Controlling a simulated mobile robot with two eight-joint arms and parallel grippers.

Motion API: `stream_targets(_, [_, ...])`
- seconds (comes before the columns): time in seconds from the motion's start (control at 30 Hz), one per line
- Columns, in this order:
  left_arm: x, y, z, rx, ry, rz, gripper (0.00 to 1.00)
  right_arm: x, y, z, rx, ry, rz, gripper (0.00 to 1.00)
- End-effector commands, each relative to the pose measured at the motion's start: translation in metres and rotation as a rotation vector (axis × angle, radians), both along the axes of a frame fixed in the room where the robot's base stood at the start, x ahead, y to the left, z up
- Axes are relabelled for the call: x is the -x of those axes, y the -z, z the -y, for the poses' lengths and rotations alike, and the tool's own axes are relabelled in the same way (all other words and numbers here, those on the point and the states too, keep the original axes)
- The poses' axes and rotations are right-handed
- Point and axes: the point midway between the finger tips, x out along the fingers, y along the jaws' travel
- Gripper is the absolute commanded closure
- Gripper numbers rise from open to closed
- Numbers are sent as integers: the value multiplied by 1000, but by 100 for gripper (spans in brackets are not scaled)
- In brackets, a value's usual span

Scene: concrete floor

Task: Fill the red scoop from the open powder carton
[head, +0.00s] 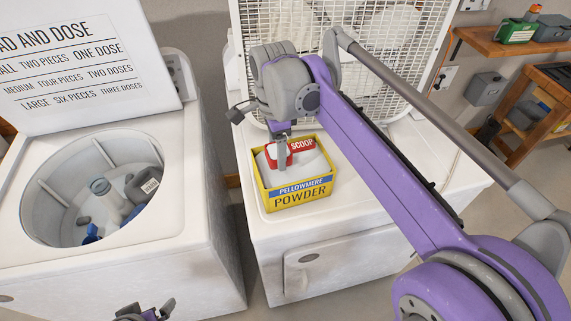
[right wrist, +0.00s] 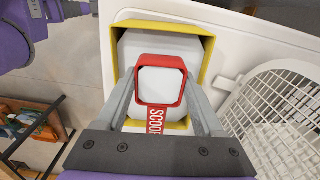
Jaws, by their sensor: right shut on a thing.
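The yellow powder carton (head: 302,195) stands open on the right white machine, with pale powder (head: 312,164) showing inside. It also shows in the right wrist view (right wrist: 207,55). My right gripper (head: 281,158) points down over the carton's opening and is shut on the red scoop (right wrist: 160,58), gripped between both fingers. The scoop (head: 270,160) overlaps the opening; its handle reads SCOOP. The inside of its bowl looks pale like the powder; I cannot tell how deep it sits. My left gripper (head: 148,311) is at the bottom edge, its fingers apart and empty.
An open washer (head: 200,240) on the left holds several items in its tub, under a lid with dosing text (head: 75,60). A white wire grille (head: 385,70) stands behind the carton. The machine top right of the carton (head: 365,185) is clear. Wooden shelves (head: 510,45) are far right.

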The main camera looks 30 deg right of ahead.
Motion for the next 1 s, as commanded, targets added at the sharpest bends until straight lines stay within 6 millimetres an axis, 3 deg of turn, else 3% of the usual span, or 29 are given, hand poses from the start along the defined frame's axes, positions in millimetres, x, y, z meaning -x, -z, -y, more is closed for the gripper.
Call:
stream_targets(0.7, [-17,-49,0,0,0,32,0,-1,-60,0,0,0,2,84])
stream_targets(1.0, [-17,-49,0,0,0,33,0,0,-61,0,0,0,0,84])
